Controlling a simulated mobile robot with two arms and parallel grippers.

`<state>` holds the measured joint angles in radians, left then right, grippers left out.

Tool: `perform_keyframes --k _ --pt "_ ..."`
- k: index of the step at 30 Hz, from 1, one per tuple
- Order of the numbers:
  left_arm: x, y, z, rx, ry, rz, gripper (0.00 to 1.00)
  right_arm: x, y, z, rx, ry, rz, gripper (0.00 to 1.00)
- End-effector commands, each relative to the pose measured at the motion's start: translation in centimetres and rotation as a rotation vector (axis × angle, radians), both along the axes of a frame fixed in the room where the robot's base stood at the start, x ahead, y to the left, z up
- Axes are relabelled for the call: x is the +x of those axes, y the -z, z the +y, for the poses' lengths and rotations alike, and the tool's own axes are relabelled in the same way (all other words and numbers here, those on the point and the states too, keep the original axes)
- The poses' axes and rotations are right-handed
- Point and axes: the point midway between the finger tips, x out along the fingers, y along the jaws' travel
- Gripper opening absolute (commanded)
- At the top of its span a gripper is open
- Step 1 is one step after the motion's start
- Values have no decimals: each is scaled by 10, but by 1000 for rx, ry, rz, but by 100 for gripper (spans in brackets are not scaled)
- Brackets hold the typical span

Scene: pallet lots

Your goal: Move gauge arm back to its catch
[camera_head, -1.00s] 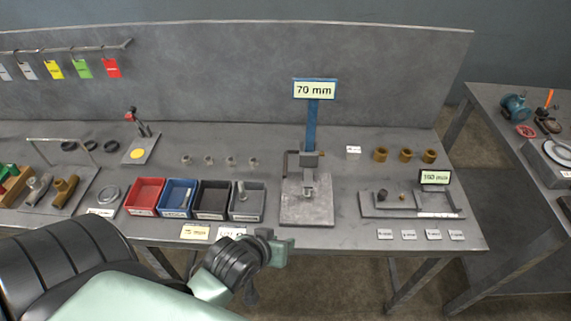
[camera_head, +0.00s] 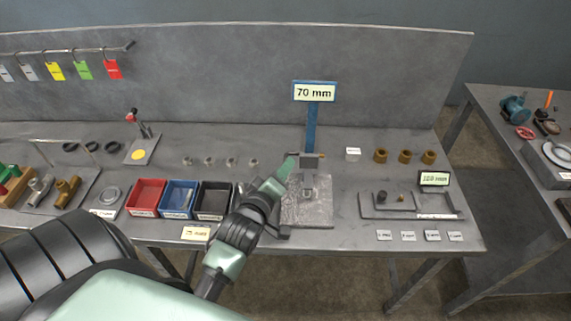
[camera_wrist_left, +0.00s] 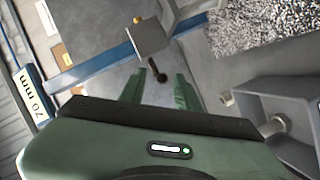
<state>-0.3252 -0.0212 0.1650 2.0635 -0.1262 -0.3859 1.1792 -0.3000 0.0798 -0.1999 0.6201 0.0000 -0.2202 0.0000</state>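The gauge stand has a blue post (camera_head: 311,130) with a "70 mm" sign (camera_head: 314,92) and a grey base plate (camera_head: 307,211). My left gripper (camera_head: 286,166) is at the left side of the stand's grey head block (camera_head: 308,163). In the wrist view the left gripper (camera_wrist_left: 160,80) is open, its two green fingers apart. A dark, round-ended lever (camera_wrist_left: 158,75), seemingly the gauge arm, shows between the fingertips; I cannot tell whether they touch it. In the head view my gripper hides most of that lever. The catch cannot be made out. My right gripper is not in view.
Red (camera_head: 146,197), blue (camera_head: 178,198) and black (camera_head: 213,200) bins stand left of the stand; a grey bin is mostly hidden behind my arm. A tray with a small display (camera_head: 434,179) and several brown rings (camera_head: 404,157) lie to the right.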

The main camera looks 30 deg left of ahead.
Motion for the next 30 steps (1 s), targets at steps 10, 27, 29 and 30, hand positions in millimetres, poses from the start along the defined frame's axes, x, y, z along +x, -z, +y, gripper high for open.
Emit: perform_keyframes --k 10,27,29,30 --pt "22 6 5 0 1 2 33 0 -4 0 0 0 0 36" --pt "21 6 4 0 1 2 0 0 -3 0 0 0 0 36" --pt "21 6 4 0 1 3 0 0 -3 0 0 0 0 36" --pt "21 6 4 0 1 3 0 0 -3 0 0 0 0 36"
